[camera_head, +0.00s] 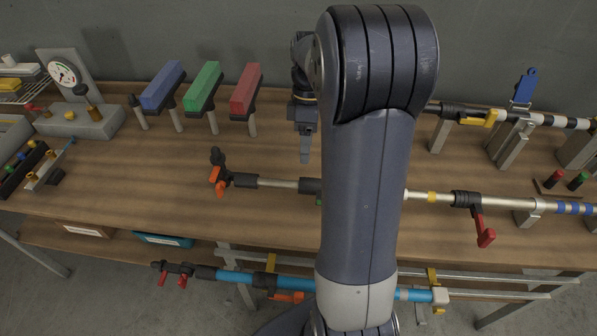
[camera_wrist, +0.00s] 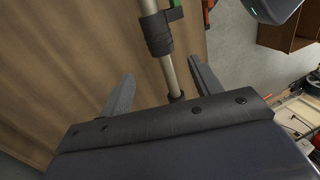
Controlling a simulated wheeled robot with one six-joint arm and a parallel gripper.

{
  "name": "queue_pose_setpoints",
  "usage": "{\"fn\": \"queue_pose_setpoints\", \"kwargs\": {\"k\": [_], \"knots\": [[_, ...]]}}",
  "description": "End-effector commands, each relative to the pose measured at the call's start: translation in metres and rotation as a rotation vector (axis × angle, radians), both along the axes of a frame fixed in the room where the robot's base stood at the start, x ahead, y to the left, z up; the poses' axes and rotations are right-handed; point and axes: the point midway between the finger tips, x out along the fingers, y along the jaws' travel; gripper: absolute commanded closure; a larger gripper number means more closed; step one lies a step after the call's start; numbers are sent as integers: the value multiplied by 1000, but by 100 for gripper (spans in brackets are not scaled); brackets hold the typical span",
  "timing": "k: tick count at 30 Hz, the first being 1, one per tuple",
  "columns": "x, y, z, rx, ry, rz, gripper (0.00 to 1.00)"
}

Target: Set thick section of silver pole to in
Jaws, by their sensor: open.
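The silver pole (camera_head: 283,184) lies across the middle of the bench, partly hidden behind my arm. It has a black sleeve (camera_head: 310,186), a yellow band (camera_head: 432,197), a black clamp with a red lever (camera_head: 480,220) turned down, and blue stripes at the right. An orange-and-black fitting (camera_head: 219,178) is at its left end. My gripper (camera_head: 304,156) points down and is open and empty. In the wrist view, the pole (camera_wrist: 169,73) and black sleeve (camera_wrist: 157,35) appear between the spread fingers (camera_wrist: 163,88). I cannot tell how far above the pole they are.
A second pole with a yellow lever (camera_head: 478,118) stands behind at the right. A blue pole (camera_head: 235,276) runs along the front, below the bench top. Blue, green and red blocks (camera_head: 203,87) stand at the back left, beside a gauge (camera_head: 64,73). Bare bench top (camera_head: 130,185) lies left.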

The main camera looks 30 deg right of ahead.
Motion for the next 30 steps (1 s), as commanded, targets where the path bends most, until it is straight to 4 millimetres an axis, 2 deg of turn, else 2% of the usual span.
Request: {"fn": "queue_pose_setpoints", "kwargs": {"k": [5,12,18,23,30], "knots": [[-6,4,-22,2,4,1,40],[-16,11,-67,2,5,1,40],[-21,15,-93,1,2,1,40],[-23,16,-101,0,0,1,40],[-23,16,-102,-1,-1,0,40]]}}
